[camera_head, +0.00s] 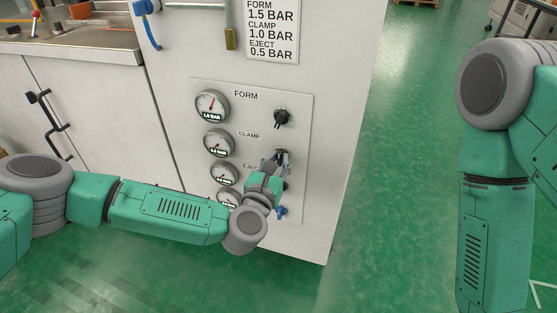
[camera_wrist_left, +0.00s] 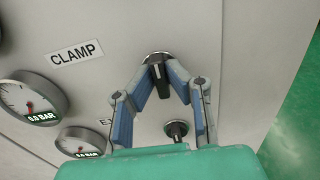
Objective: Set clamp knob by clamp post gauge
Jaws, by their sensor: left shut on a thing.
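The clamp knob (camera_wrist_left: 162,84) is a black knob on a round silver base on the light panel. My left gripper (camera_wrist_left: 159,70) has its two fingertips closed around it. In the head view my left gripper (camera_head: 280,161) is at the panel beside the CLAMP label (camera_head: 249,134) and largely hides the knob. The clamp gauge (camera_head: 219,142) is a round white dial left of the knob. In the left wrist view this gauge (camera_wrist_left: 33,97) has a red needle and a readout that looks like 0.0 BAR, too small to be sure. My right gripper is out of view.
The FORM gauge (camera_head: 211,106) and FORM knob (camera_head: 282,117) are above. The eject gauge (camera_head: 225,174) and another gauge are below, partly near my arm. Another knob (camera_wrist_left: 176,129) is close below the gripper. A sign (camera_head: 272,28) lists CLAMP 1.0 BAR. Green floor is clear at right.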

